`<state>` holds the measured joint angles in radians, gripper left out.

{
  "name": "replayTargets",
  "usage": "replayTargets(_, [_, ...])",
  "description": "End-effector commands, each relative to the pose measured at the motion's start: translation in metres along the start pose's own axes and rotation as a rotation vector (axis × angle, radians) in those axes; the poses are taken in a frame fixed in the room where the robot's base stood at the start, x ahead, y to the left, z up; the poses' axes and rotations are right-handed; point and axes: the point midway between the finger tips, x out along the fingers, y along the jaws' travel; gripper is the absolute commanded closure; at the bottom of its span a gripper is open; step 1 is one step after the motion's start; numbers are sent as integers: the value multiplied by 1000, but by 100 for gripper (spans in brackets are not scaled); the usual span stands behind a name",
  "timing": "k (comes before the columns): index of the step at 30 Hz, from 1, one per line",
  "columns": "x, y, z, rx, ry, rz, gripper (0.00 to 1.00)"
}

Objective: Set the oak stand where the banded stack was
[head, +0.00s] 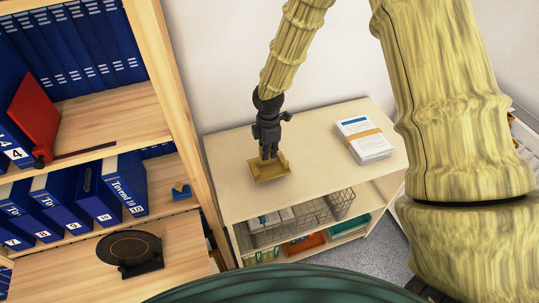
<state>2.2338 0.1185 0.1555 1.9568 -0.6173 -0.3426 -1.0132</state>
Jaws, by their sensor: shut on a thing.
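The oak stand (265,172), a small light-brown wooden piece with a raised back, is at the left part of the low cabinet's top (320,140). My gripper (270,157) points down and is shut on the stand's raised part. I cannot tell whether the stand touches the surface or hangs just above it. The banded stack (364,140), white papers with a tan band around them, lies on the same top to the right, apart from the stand.
A bookcase (177,110) with blue binders (75,45) stands at the left. Its shelves hold a red bookend (35,112) and a black round device (130,250). Below the cabinet top are a wire basket (305,217) and coloured boxes. The top between stand and stack is clear.

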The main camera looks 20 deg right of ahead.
Motion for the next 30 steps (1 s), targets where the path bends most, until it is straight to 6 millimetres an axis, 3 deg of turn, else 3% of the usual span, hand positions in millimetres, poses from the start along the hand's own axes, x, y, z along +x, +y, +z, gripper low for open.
replayTargets(10, [28,-1,0,0,-1,-2,100])
replayTargets(21, [32,-1,0,0,0,-1,100])
replayTargets(22, [33,-1,0,0,0,0,89])
replayTargets(25, [32,-1,0,0,0,0,71])
replayTargets(30, [32,-1,0,0,0,-1,70])
